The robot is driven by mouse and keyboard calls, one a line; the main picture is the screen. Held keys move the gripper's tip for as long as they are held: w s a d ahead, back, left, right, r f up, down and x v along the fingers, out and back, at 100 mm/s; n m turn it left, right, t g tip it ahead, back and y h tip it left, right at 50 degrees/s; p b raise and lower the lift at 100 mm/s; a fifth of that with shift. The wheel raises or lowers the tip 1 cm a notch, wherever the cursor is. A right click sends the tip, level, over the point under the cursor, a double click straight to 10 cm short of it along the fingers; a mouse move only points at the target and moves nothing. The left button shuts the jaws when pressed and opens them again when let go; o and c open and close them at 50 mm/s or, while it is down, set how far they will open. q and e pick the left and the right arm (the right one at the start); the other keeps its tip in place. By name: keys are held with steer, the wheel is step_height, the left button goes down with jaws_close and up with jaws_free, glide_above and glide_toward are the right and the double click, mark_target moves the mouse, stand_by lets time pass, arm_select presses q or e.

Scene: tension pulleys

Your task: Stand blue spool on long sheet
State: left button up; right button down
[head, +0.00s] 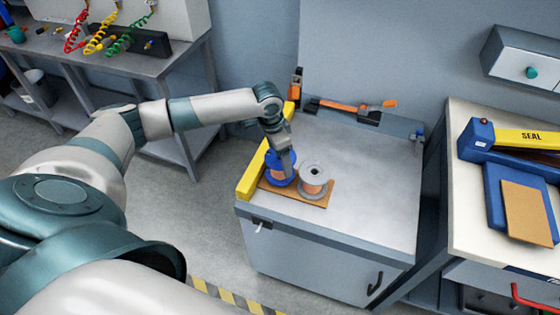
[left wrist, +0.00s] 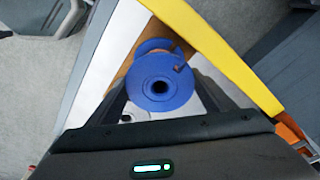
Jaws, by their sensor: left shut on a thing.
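The blue spool (head: 280,179) with copper-coloured winding is upright at the left end of the long brown sheet (head: 320,200) on the cabinet top. My left gripper (head: 286,160) reaches down over it and is shut on it. In the left wrist view the blue spool (left wrist: 160,85) shows its round flange and dark centre hole between the fingers. Part of the brown sheet (left wrist: 151,37) shows behind it. Whether the spool's base touches the sheet is hard to tell. My right gripper is not in view.
A grey spool (head: 313,178) with copper winding stands on the sheet just right of the blue one. A yellow bar (head: 252,174) runs along the cabinet's left edge. An orange and black tool (head: 345,108) lies at the back. The cabinet top's right half is clear.

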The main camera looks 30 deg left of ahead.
arm_select(q)
steer(key=shift+f, duration=1.05)
steer(key=o, duration=1.6)
steer(key=shift+f, duration=0.15)
steer(key=shift+o, duration=0.2)
